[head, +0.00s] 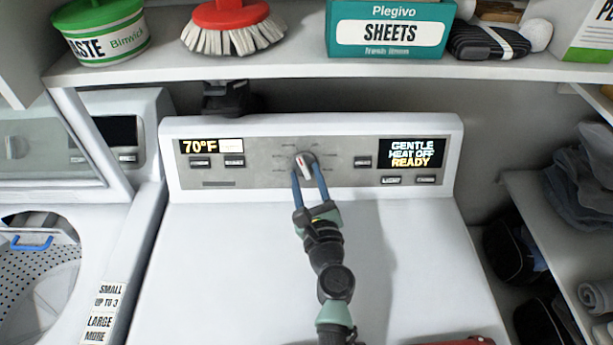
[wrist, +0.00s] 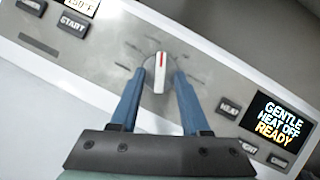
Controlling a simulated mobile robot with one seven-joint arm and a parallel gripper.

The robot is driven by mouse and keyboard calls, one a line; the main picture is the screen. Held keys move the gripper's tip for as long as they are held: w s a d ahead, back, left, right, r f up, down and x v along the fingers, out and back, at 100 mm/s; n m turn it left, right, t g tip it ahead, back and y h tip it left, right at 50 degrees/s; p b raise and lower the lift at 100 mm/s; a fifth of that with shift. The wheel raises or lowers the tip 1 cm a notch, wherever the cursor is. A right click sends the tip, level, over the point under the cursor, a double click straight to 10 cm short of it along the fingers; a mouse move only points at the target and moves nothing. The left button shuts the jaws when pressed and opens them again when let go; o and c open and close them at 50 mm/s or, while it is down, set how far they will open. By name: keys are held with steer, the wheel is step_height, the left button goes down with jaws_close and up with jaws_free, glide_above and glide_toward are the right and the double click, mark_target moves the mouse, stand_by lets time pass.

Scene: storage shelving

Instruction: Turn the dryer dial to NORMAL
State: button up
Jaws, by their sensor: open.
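The dryer dial (head: 305,164) is a grey knob with a red pointer line, in the middle of the dryer's control panel (head: 260,174). It also shows in the wrist view (wrist: 158,74), with the red line at its upper part. My gripper (head: 309,171) has its two blue fingers open, one on each side of the dial. In the wrist view the fingertips (wrist: 158,76) lie close beside the knob; I cannot tell whether they touch it. The display (head: 411,153) reads GENTLE, HEAT OFF, READY. The labels around the dial are too small to read.
Panel buttons flank the dial, including START (wrist: 72,24) and HEAT (wrist: 229,108). A shelf (head: 290,69) above holds a brush (head: 232,25), a SHEETS box (head: 388,30) and a green tub (head: 101,32). An open washer (head: 40,245) stands at left. The dryer top (head: 225,265) is mostly clear.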

steer(key=shift+w, duration=0.2)
jaws_close()
